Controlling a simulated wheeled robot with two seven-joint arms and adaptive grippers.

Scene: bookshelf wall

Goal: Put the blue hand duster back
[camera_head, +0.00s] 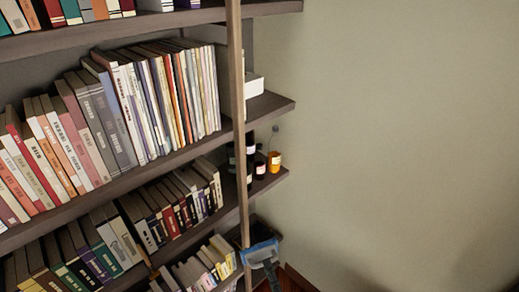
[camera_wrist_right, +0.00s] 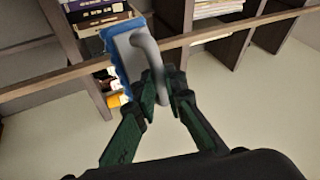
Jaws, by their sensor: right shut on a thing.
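The blue hand duster (camera_head: 260,252) shows small at the bottom of the head view, beside the wooden upright and in front of the lowest visible shelf end. In the right wrist view the duster (camera_wrist_right: 124,60) has a pale back, a blue fringe and a curved grey handle (camera_wrist_right: 150,58). My right gripper (camera_wrist_right: 162,92) is shut on the handle, with green-black fingers on either side of it. In the head view my right gripper (camera_head: 270,272) is small and dark below the duster. My left gripper is not in view.
The bookshelf holds rows of books (camera_head: 150,100). A wooden upright (camera_head: 238,110) runs down its front near the right end. Several bottles (camera_head: 274,162) stand on a right shelf end, with a white box (camera_head: 254,85) above. The wall (camera_head: 400,130) at right is bare.

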